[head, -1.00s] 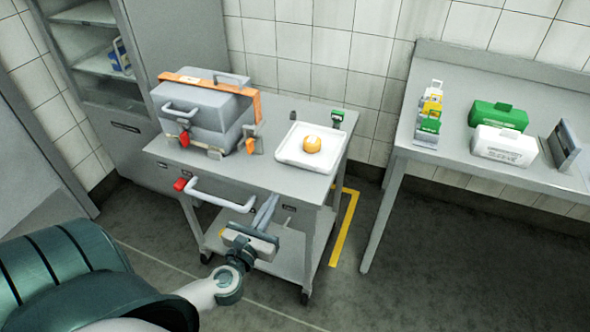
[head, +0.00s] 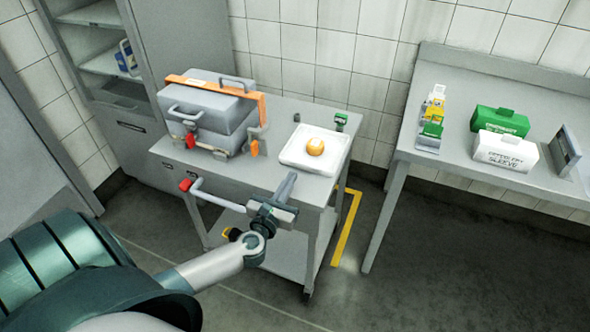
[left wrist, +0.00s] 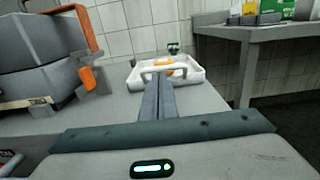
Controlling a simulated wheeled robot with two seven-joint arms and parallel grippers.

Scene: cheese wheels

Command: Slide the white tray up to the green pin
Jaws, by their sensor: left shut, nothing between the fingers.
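The white tray (head: 292,158) lies on the grey cart top with a yellow-orange cheese wheel (head: 315,147) in it. In the left wrist view, the tray (left wrist: 192,77) has a raised white handle on its near side. The green pin (head: 341,121) stands behind the tray near the cart's back right corner, with a gap between them; it also shows in the left wrist view (left wrist: 173,48). My left gripper (head: 290,177) is shut and empty, its tips at the tray's near side. I cannot tell whether they touch it. My right gripper is not in view.
A grey lidded box (head: 205,110) with orange trim stands on the cart's left. A red-ended white handle (head: 215,200) sticks out at the cart's front. A side table (head: 450,165) with green and white boxes stands at the right, across a floor gap.

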